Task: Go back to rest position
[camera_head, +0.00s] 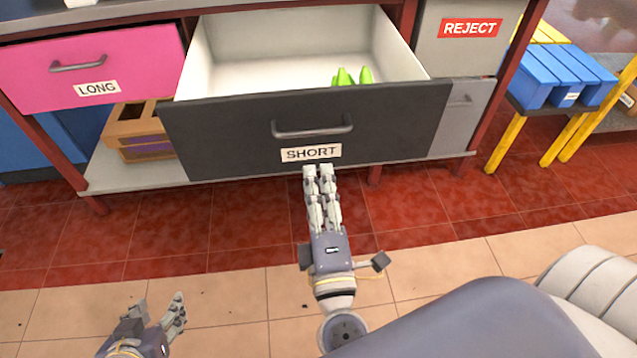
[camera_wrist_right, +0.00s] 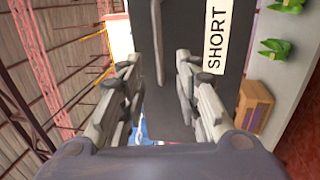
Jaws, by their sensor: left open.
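My right gripper (camera_head: 318,171) is in front of the dark drawer (camera_head: 400,130) labelled SHORT, its fingertips showing just below the label (camera_head: 311,153). In the right wrist view its two fingers (camera_wrist_right: 157,65) are apart with nothing between them, and the drawer handle (camera_wrist_right: 158,40) shows beyond the gap. My left gripper (camera_head: 178,305) is low at the left over the tiled floor, open and empty, with its arm mostly out of view. The SHORT drawer is pulled out and holds several green pieces (camera_head: 350,77).
A pink drawer (camera_head: 135,70) labelled LONG is at the left, and a grey REJECT bin (camera_head: 450,55) at the right. A brown crate (camera_head: 130,135) sits on the lower shelf. Blue bins (camera_head: 560,75) stand on a yellow frame. The tiled floor between my grippers is clear.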

